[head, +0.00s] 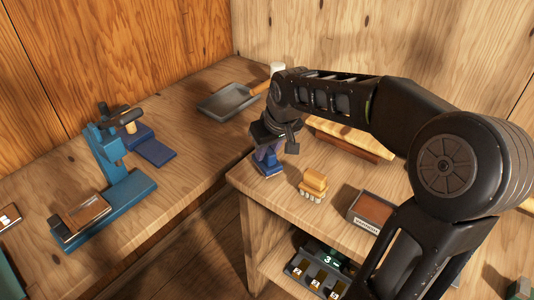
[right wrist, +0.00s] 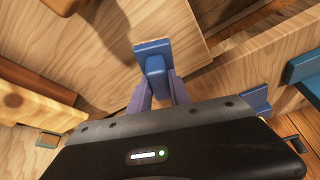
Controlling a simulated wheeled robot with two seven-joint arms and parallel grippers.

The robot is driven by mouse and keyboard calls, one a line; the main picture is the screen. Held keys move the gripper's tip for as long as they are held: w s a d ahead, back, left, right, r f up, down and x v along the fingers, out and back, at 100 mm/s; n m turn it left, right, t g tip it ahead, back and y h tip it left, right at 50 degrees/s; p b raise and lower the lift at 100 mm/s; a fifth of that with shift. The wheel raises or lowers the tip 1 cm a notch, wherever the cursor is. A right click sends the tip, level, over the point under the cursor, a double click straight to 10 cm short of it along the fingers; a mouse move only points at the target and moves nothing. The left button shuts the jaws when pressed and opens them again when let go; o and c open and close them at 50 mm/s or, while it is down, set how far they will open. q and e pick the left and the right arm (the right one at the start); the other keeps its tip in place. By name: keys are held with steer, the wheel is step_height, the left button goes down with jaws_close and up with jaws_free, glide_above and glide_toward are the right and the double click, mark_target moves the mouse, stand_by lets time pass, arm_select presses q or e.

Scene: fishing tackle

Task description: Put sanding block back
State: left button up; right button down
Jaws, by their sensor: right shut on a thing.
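My right gripper (head: 267,152) reaches down near the left corner of the nearer wooden bench. It is shut on a blue block with a raised grip, which looks like the sanding block (head: 267,167). In the right wrist view, the sanding block (right wrist: 152,50) shows its flat blue base and the narrower grip between the two purple-grey fingers (right wrist: 157,90). The block is at or just above the bench top; I cannot tell whether it touches. My left gripper is not in view.
A dark tray (head: 317,270) sits on the shelf below. A blue clamp-like tool (head: 120,185) and a grey pan (head: 229,101) are on the left bench.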

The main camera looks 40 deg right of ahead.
steer(key=shift+f, duration=0.6)
steer(key=shift+f, duration=0.1)
steer(key=c, duration=1.2)
jaws_free()
steer(key=shift+r, duration=0.3)
steer(key=v, duration=1.1)
steer(key=shift+s+r, duration=0.25)
